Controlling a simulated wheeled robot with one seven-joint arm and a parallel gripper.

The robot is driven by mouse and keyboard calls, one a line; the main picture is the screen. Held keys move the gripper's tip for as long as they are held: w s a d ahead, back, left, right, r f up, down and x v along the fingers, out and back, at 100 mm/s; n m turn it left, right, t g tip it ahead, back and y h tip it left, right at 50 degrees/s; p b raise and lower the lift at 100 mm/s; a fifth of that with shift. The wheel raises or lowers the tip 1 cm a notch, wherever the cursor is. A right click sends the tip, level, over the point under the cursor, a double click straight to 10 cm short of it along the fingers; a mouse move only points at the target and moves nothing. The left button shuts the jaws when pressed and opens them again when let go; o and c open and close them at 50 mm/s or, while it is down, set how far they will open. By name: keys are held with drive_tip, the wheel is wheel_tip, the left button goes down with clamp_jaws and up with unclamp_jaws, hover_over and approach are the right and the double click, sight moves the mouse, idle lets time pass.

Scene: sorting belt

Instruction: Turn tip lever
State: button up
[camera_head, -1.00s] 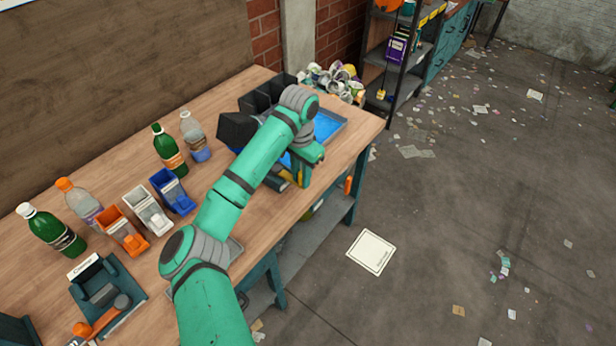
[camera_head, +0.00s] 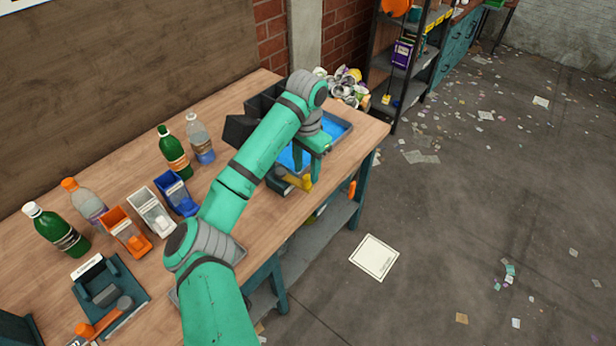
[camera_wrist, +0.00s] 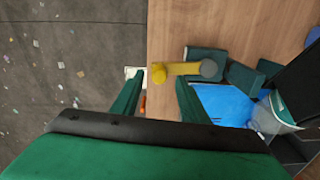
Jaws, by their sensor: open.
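The tip lever is a short yellow bar with a round knob at one end and a grey pivot at the other. In the wrist view the lever (camera_wrist: 184,69) lies sideways near the table edge, its knob at the left. My gripper (camera_wrist: 158,82) is open and empty, with one finger on each side of the knob in the picture. I cannot tell whether either finger touches it. In the head view the lever (camera_head: 304,183) shows just below my gripper (camera_head: 309,166), which partly hides its base. A blue-lined tray (camera_head: 340,127) sits beside it.
Black bins (camera_head: 262,102) stand behind the tray. Bottles (camera_head: 174,152) and small orange, white and blue dispensers (camera_head: 152,212) stand on the table (camera_head: 108,180) to the left. An orange handle (camera_head: 352,188) sticks out at the table's front edge. The floor in front is open.

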drive_tip(key=shift+r, duration=3.1)
drive_tip(key=s+d+f+n+t+h, duration=0.2)
drive_tip(key=s+d+f+t+h, duration=0.15)
drive_tip(key=d+f, duration=0.4)
drive_tip(key=s+d+f+n+t+h, duration=0.2)
drive_tip(key=d+f+h, duration=0.2)
drive_tip(key=d, duration=0.6)
drive_tip(key=s+d+f+n+t+h, duration=0.2)
drive_tip(key=s+d+f+t+h, duration=0.1)
drive_tip(key=d+f, duration=0.4)
drive_tip(key=s+a+f+n+t+y, duration=0.3)
drive_tip(key=s+a, duration=0.4)
drive_tip(key=s, duration=0.3)
drive_tip(key=s+a+f+n+t+y, duration=0.2)
drive_tip(key=s+a+f+n+y, duration=0.15)
drive_tip(key=s+a, duration=0.5)
drive_tip(key=s+a+r+m+y, duration=0.1)
drive_tip(key=s+a+r, duration=0.2)
drive_tip(key=s, duration=0.4)
drive_tip(key=s+a+r+m+t+y, duration=0.1)
drive_tip(key=s+a+r, duration=0.2)
drive_tip(key=s+a, duration=0.2)
drive_tip(key=s+a+r+m+y, duration=0.1)
drive_tip(key=s+a, duration=0.3)
drive_tip(key=s, duration=0.5)
drive_tip(key=shift+a+r+t+y, duration=0.25)
drive_tip(key=shift+r+t+y, duration=0.15)
drive_tip(key=shift+r, duration=0.5)
